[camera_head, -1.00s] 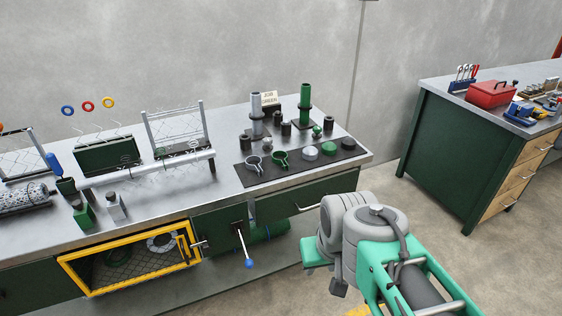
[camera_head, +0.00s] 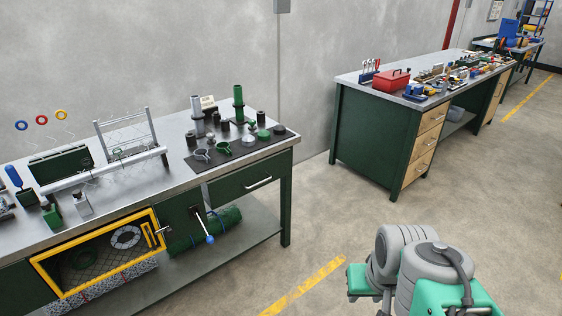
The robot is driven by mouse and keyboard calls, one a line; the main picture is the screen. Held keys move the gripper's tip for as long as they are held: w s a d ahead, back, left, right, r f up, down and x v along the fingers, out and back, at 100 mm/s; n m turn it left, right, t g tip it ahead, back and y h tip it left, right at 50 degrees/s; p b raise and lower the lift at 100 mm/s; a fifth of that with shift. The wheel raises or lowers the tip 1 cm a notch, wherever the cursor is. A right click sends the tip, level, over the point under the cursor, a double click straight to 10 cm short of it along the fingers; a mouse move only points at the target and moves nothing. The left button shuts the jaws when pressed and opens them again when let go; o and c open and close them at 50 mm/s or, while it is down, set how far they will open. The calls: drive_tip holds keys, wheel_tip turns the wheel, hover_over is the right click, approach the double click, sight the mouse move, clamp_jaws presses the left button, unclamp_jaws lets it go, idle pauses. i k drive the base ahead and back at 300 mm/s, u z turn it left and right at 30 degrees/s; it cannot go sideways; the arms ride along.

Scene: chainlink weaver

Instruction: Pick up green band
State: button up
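A small green band (camera_head: 222,147), a ring with a short tab, lies on a dark mat (camera_head: 268,144) at the right end of the workbench. A similar grey band (camera_head: 202,155) lies just left of it. Grey and green posts stand behind, and round grey and green caps lie to the right on the mat. Part of my arm shows at the bottom right, well away from the bench and the band. My gripper is not in view.
The workbench (camera_head: 165,150) also holds a wire-mesh frame (camera_head: 125,135) and a dark green box. A yellow-framed hatch (camera_head: 105,255) and a blue-tipped lever (camera_head: 205,228) are on its front. A second green bench (camera_head: 370,130) stands to the right. Open floor lies between.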

sight(221, 150)
drive_tip(key=z, duration=0.1)
drive_tip(key=i, duration=0.7)
drive_tip(key=u, duration=0.7)
drive_tip(key=i, duration=1.45)
drive_tip(key=u, duration=1.75)
drive_tip(key=i, duration=0.6)
drive_tip(key=u, duration=0.55)
